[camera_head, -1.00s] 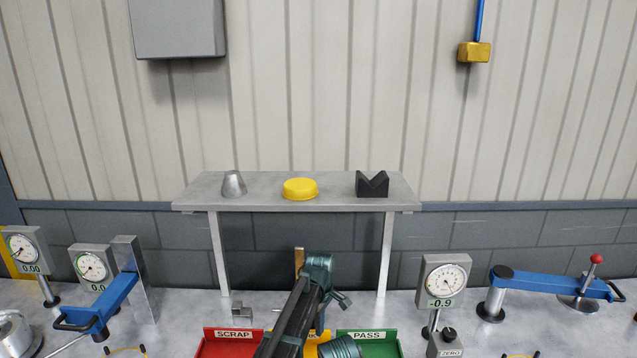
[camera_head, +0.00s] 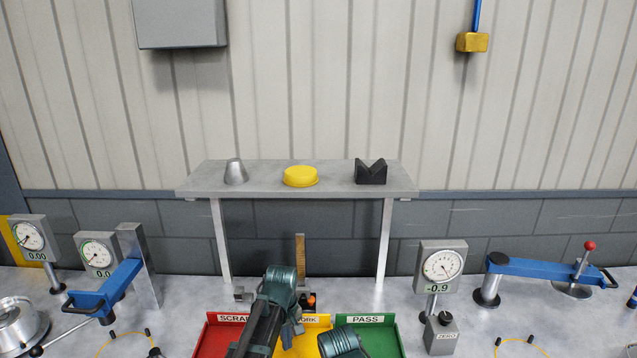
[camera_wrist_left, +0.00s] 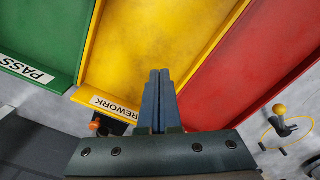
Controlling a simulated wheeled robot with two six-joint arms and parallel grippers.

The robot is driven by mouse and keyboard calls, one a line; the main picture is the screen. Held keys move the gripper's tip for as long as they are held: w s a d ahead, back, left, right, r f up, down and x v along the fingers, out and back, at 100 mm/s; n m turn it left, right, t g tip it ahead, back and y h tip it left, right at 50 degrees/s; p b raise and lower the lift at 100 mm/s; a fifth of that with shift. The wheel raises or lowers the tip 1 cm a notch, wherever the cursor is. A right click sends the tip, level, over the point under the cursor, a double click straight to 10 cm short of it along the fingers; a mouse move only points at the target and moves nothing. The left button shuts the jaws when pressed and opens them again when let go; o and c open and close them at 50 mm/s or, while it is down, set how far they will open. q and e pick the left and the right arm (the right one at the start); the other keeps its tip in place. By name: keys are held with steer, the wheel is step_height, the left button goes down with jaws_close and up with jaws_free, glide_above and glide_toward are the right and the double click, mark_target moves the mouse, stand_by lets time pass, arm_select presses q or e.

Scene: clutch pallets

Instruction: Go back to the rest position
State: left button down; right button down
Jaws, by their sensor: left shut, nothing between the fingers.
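My left gripper (camera_head: 288,338) hangs low over the bins at the bottom middle of the head view, with its arm coming in from the bottom edge. In the left wrist view its two blue fingers (camera_wrist_left: 160,74) are pressed together with nothing between them. They show over the yellow REWORK bin (camera_wrist_left: 145,45), with the red bin (camera_wrist_left: 235,80) to the right and the green PASS bin (camera_wrist_left: 45,35) to the left. A teal rounded part of my own arm shows at the bottom edge of the head view. My right gripper is not in view.
The red SCRAP bin (camera_head: 215,338) and green PASS bin (camera_head: 385,338) flank my arm. A dial gauge (camera_head: 441,268) and a blue clamp arm (camera_head: 540,268) stand right; more gauges (camera_head: 97,254) stand left. A raised shelf (camera_head: 335,180) holds a cone, yellow cap and V-block.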

arm_select(q)
steer(key=s+a+m, duration=0.7)
steer(key=s+a, duration=0.1)
steer(key=s, duration=0.6)
steer(key=s+d+f+m+b, duration=0.1)
steer(key=s+d+m, duration=0.1)
steer(key=d, duration=0.3)
steer(key=s+d+f+m+y+b, duration=0.1)
steer(key=s+d+f+b, duration=0.1)
steer(key=d, duration=0.3)
steer(key=shift+s+d+m+g, duration=0.2)
steer(key=shift+s+m+g, duration=0.15)
steer(key=shift+s, duration=0.2)
